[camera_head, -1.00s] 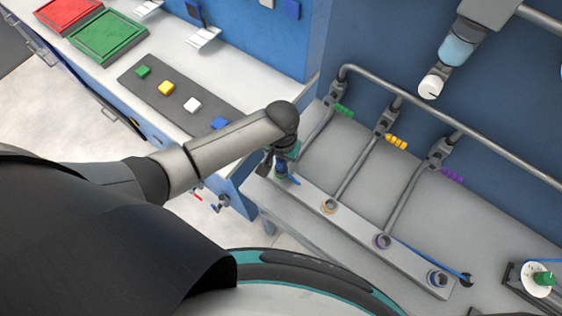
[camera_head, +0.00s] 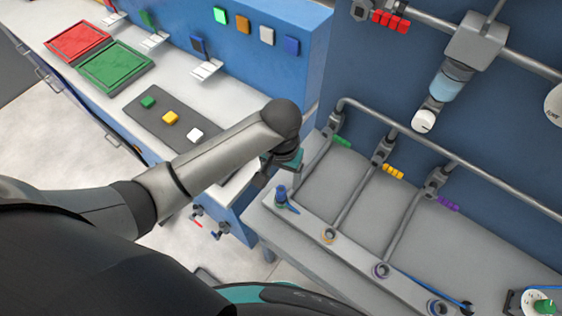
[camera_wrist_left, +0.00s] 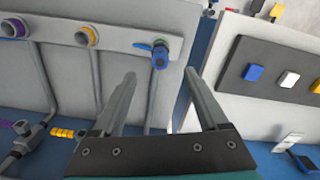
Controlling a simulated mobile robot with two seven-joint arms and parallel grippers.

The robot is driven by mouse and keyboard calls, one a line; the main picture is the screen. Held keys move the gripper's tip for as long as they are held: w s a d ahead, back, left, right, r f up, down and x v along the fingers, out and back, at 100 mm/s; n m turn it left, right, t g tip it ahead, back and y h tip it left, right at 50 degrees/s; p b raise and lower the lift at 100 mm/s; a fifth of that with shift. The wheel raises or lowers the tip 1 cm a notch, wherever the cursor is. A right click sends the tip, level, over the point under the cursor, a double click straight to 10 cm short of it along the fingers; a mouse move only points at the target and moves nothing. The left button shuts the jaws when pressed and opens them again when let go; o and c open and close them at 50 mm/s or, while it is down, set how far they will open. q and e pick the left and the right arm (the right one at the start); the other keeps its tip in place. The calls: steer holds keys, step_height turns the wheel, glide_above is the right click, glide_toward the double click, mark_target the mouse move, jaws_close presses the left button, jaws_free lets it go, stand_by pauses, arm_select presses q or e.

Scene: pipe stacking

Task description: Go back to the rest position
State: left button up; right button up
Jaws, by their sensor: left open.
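My left gripper (camera_head: 264,178) is above the left end of the pipe bench, its jaws partly hidden behind the wrist. In the left wrist view its fingers (camera_wrist_left: 159,74) are apart with nothing between them. A blue fitting (camera_head: 282,196) stands on the left end of the grey rail; in the wrist view it (camera_wrist_left: 160,55) is beyond the fingertips, apart from them. My right gripper is not in view.
A side counter carries a red tray (camera_head: 78,41), a green tray (camera_head: 115,66) and a dark button strip (camera_head: 150,101). A grey pipe (camera_head: 440,137) runs along the blue wall behind the bench. A dial (camera_head: 540,303) is at the lower right. Floor shows between counter and bench.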

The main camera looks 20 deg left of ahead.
arm_select(q)
step_height(320, 180, up, 5)
stand_by(0.4)
